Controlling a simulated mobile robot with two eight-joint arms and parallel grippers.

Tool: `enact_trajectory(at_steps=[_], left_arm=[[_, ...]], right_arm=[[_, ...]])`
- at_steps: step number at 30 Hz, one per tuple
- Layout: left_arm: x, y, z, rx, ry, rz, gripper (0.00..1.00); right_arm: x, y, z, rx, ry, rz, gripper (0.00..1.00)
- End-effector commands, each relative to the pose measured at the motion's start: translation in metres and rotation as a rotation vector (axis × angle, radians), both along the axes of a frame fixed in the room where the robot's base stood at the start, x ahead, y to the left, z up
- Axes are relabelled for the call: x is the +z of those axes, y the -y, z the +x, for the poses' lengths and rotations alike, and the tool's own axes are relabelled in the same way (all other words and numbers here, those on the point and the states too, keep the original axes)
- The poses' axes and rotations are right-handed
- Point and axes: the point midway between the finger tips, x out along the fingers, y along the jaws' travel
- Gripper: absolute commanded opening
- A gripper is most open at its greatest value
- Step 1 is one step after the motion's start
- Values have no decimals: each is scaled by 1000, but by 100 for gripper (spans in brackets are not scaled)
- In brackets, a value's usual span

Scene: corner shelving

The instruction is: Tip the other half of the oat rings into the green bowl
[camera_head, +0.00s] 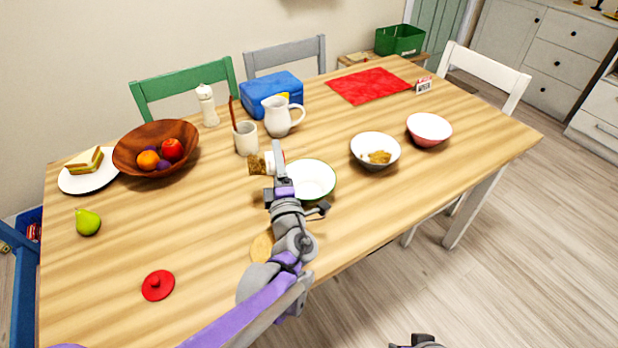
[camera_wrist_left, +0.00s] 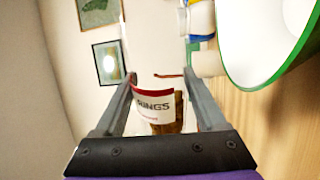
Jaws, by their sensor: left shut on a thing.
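My left gripper (camera_head: 279,165) is shut on a jar (camera_head: 258,165) with brown oat rings in it and a white and red label. In the left wrist view the jar (camera_wrist_left: 155,104) sits between both fingers, and its label reads "RINGS". The jar lies tipped about level, its brown contents at the left end in the head view. It is beside the left rim of the green bowl (camera_head: 316,180), which is white inside with a green rim; the visible inside looks empty. Another white bowl (camera_head: 368,143) holds some oat rings. A dark part of mine shows at the bottom edge, possibly my right gripper.
A cup (camera_head: 246,138) and a white pitcher (camera_head: 284,116) stand behind the jar. A reddish bowl (camera_head: 430,128) is at the right. A red lid (camera_head: 158,285) and a tan disc (camera_head: 262,246) lie in front. The wooden fruit bowl (camera_head: 126,155) is at the left.

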Motion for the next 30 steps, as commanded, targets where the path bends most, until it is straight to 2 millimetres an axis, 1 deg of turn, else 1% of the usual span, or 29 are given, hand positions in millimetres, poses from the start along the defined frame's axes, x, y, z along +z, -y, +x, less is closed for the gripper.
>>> enact_trajectory(at_steps=[30], left_arm=[[-2,-7,7,2,-18,60,0]], right_arm=[[-1,0,0,0,0,0,50]])
